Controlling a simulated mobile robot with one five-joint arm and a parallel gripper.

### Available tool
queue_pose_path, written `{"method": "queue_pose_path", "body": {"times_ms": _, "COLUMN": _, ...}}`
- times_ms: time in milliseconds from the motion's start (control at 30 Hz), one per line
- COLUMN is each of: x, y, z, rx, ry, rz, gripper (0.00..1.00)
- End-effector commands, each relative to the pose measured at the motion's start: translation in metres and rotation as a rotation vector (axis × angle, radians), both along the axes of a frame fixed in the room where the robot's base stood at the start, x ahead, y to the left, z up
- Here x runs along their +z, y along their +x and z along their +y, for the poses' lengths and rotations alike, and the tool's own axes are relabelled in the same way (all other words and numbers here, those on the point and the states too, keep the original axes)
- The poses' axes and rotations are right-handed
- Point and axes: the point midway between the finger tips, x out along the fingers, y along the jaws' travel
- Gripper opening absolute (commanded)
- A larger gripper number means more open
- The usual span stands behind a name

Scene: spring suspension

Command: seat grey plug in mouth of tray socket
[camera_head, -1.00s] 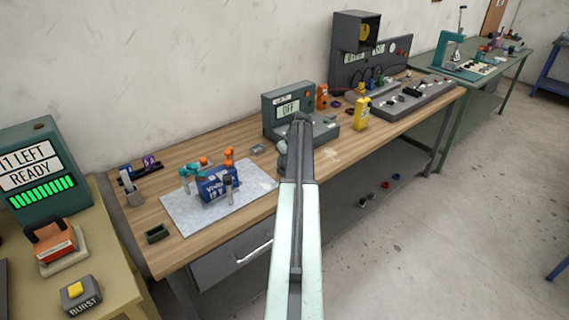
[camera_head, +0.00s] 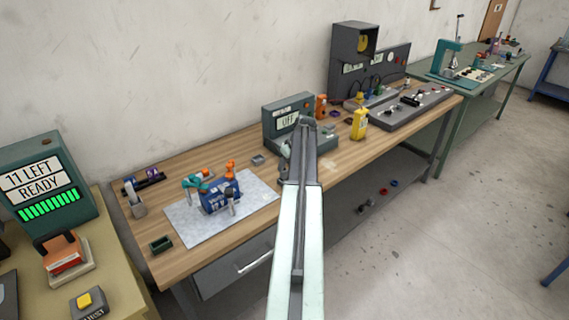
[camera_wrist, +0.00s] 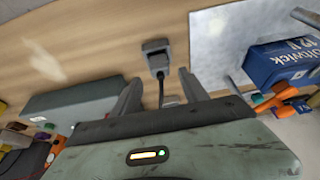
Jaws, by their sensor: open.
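A small grey block with a dark face (camera_wrist: 157,57) lies on the wooden bench in the wrist view. A dark, narrow part runs from it toward my gripper. It looks like the grey plug, but I cannot be sure. A small grey piece (camera_head: 258,160) in the head view may be the same block. My gripper (camera_wrist: 158,80) is open and empty, its fingers on either side of the narrow part, apart from the block. A grey tray (camera_head: 377,122) with several small parts lies farther right along the bench. I cannot make out the socket mouth.
A blue battery box (camera_head: 213,203) stands on a pale mat (camera_head: 185,232) to the left. A green-grey unit reading OFF (camera_head: 272,112) stands behind my arm, with a yellow bottle (camera_head: 359,124) to its right. Bare wood (camera_head: 340,165) lies to the right of my arm.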

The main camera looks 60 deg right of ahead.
Motion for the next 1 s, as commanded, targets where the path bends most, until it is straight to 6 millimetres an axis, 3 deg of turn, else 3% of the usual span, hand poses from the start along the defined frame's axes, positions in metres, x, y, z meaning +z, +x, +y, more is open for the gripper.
{"method": "queue_pose_path", "body": {"times_ms": 33, "x": 0.025, "y": -0.006, "z": 0.003, "rx": -0.001, "ry": 0.0, "rz": 0.0, "gripper": 0.52}}
{"method": "queue_pose_path", "body": {"times_ms": 200, "x": 0.054, "y": -0.018, "z": 0.006, "rx": 0.0, "ry": 0.0, "rz": 0.0, "gripper": 0.52}}
{"method": "queue_pose_path", "body": {"times_ms": 667, "x": 0.056, "y": -0.017, "z": 0.013, "rx": 0.005, "ry": 0.003, "rz": 0.002, "gripper": 0.52}}
{"method": "queue_pose_path", "body": {"times_ms": 767, "x": 0.054, "y": 0.015, "z": 0.055, "rx": 0.034, "ry": 0.024, "rz": 0.016, "gripper": 0.52}}
{"method": "queue_pose_path", "body": {"times_ms": 867, "x": 0.05, "y": 0.069, "z": 0.14, "rx": 0.086, "ry": 0.061, "rz": 0.054, "gripper": 0.52}}
{"method": "queue_pose_path", "body": {"times_ms": 1000, "x": 0.045, "y": 0.127, "z": 0.281, "rx": 0.157, "ry": 0.106, "rz": 0.13, "gripper": 0.52}}
